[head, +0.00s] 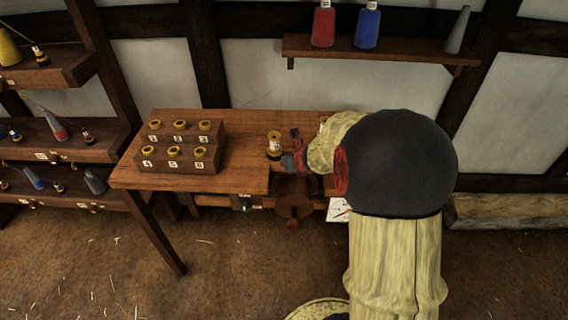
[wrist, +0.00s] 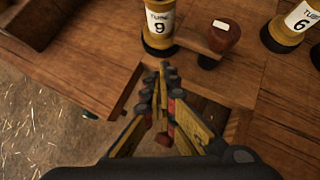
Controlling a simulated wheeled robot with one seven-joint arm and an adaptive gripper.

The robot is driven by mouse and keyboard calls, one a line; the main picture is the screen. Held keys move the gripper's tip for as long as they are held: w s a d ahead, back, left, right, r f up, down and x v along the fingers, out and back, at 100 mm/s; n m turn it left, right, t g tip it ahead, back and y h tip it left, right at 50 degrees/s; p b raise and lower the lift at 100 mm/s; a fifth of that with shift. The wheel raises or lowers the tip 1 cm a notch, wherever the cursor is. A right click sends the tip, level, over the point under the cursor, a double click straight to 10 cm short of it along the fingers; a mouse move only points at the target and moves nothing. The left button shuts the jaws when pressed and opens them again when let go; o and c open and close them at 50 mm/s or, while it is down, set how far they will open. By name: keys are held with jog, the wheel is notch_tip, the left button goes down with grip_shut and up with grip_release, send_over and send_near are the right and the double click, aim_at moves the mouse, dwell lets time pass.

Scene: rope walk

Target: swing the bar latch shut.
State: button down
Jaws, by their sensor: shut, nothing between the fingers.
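A dark wooden bar (wrist: 196,39) with a rounded red-brown knob (wrist: 224,36) lies beside a yellow tube marked 9 (wrist: 158,22) in the wrist view; I take it for the bar latch. The knob has a white patch on top. I cannot tell how far the bar is swung. My gripper (wrist: 164,70) is shut and empty, its fingertips just on the near side of the tube and to the left of the knob. In the head view my gripper (head: 292,162) is at the table's right part, where my arm hides much of the latch area.
More tubes, one marked 6 (wrist: 296,20), stand at right in the wrist view. A round wooden disc (head: 293,197) hangs at the front. A wall shelf (head: 380,51) holds spools above.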

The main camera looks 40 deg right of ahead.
jog(key=s+a+r+p, duration=0.4)
jog(key=s+r, duration=0.2)
jog(key=r, duration=0.1)
jog(key=shift+a+p, duration=0.3)
jog(key=shift+a, duration=0.05)
dwell(0.4)
